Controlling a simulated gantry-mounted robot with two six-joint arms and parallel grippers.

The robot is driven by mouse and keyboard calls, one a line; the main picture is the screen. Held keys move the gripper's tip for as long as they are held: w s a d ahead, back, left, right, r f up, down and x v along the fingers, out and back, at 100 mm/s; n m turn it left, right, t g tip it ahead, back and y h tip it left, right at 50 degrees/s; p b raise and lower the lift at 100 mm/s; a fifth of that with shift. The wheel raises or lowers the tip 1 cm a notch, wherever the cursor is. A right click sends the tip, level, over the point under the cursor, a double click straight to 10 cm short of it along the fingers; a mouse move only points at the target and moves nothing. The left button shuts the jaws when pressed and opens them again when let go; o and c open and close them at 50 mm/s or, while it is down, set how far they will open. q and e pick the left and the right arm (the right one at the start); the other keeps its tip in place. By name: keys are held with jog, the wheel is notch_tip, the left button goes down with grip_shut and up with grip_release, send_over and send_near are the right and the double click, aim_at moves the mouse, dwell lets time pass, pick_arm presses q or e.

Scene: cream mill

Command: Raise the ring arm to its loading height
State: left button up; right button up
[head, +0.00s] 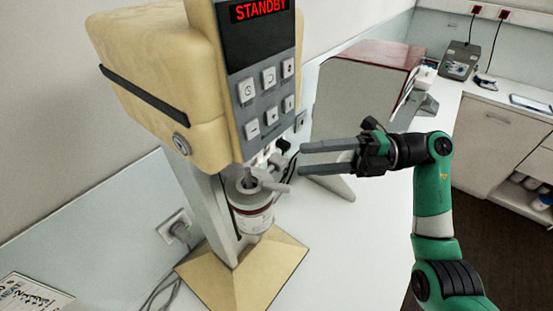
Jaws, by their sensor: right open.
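The cream mill (160,62) has a cream-coloured head, a grey keypad panel and a display (258,10) reading STANDBY in red. Its ring arm (240,193) sits low on the column below the head, around a pale jar (253,220) above the base. A light grey handle-like piece (275,186) sticks out at the ring's right. My right gripper (302,159) is open and empty, its fingers pointing left toward the mill, right of and slightly above the ring. It looks apart from the ring, though depth is hard to judge. My left gripper is out of view.
The mill's yellowish base (242,272) stands on the white bench. A reddish-brown-topped box (368,75) stands behind my right gripper. A wall plug (178,228) with cables is at left, a printed sheet (30,296) at lower left. A grey device (458,62) sits on the far counter.

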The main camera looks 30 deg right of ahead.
aim_at(288, 160)
jog(key=x, duration=0.6)
jog(key=shift+w+a, duration=0.15)
jog(key=shift+a, duration=0.15)
jog(key=shift+c, duration=0.2)
grip_shut()
jog(key=shift+r, duration=0.2)
dwell(0.6)
